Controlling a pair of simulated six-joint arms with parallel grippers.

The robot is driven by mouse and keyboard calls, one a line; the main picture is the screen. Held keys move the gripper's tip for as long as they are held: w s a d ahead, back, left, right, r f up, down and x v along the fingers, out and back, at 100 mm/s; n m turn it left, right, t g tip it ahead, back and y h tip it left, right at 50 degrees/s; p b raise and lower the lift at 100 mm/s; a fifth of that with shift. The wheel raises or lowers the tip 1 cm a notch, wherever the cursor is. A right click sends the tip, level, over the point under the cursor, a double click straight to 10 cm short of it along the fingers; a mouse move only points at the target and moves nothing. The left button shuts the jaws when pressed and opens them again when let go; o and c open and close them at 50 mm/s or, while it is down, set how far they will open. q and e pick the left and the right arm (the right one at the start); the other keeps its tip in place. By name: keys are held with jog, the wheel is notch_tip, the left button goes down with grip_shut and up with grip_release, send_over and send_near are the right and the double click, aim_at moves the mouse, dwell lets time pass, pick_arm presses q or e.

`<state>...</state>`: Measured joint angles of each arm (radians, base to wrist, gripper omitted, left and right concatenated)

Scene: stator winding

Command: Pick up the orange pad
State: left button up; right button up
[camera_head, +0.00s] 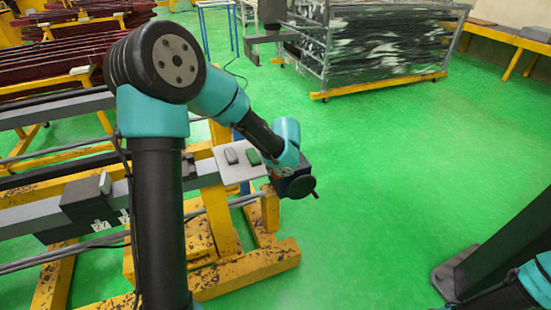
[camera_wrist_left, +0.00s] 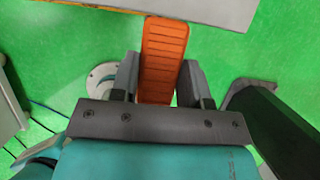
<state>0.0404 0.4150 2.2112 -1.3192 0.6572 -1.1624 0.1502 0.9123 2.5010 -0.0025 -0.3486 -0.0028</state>
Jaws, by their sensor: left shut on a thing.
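The orange pad (camera_wrist_left: 163,58) is a ribbed, flat strip in the left wrist view. It lies between the two dark fingers of my left gripper (camera_wrist_left: 160,82), which is shut on it. The pad's far end meets the edge of a pale plate (camera_wrist_left: 225,12); I cannot tell whether it touches the plate. In the head view my left gripper (camera_head: 298,184) is beside the right end of this plate (camera_head: 226,176), and the pad is mostly hidden there. My right gripper is out of view.
The plate is on a yellow frame (camera_head: 218,215) with grey rails. A wheeled rack (camera_head: 375,55) stands at the back.

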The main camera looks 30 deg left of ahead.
pick_arm(q)
jog(key=shift+s+d, duration=0.15)
jog(key=shift+s, duration=0.05)
dwell(0.4)
